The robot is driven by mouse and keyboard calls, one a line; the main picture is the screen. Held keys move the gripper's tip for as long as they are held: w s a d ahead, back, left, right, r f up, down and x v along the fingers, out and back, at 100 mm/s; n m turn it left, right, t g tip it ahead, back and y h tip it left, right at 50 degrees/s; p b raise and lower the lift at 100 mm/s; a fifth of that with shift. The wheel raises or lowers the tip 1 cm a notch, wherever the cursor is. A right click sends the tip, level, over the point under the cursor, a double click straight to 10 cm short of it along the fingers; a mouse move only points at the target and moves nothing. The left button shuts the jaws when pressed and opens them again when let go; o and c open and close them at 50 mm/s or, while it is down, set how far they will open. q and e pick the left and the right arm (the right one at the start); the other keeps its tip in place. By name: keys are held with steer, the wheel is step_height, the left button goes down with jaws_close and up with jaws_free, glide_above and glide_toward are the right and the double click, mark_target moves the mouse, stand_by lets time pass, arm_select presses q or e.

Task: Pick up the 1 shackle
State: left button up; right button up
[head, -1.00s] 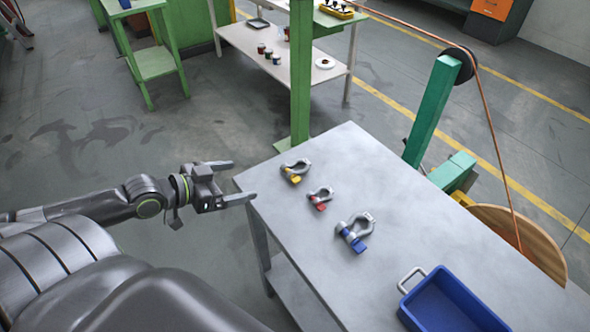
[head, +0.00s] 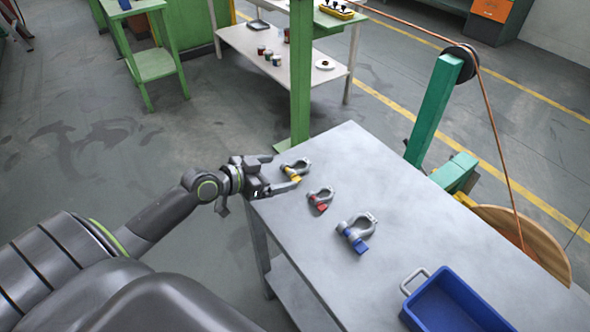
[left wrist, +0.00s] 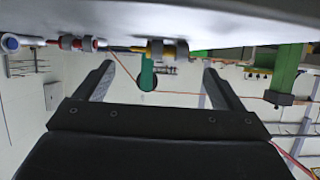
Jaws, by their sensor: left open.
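Three grey shackles lie on the grey metal table (head: 420,225). The one with a yellow pin (head: 297,168) is nearest the table's far left corner; the red-pinned one (head: 321,199) is in the middle, and the larger blue-pinned one (head: 357,234) is closest to me. No number is readable on them. My left gripper (head: 283,172) is open and empty at the left table edge, its fingers pointing at the yellow-pinned shackle. In the left wrist view, the yellow-pinned shackle (left wrist: 160,50) shows ahead between the open fingers, with the red (left wrist: 82,43) and blue (left wrist: 12,43) ones to the left.
A blue tray with a handle (head: 455,305) stands at the table's near right. A green post (head: 300,75) rises just behind the table's far left corner. A green stand (head: 433,110) with a pulley and cable is beyond the right edge. The table's middle right is clear.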

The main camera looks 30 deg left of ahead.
mark_target(290, 170)
arm_select(q)
steer(key=shift+p+x, duration=0.55)
steer(key=shift+x, duration=2.05)
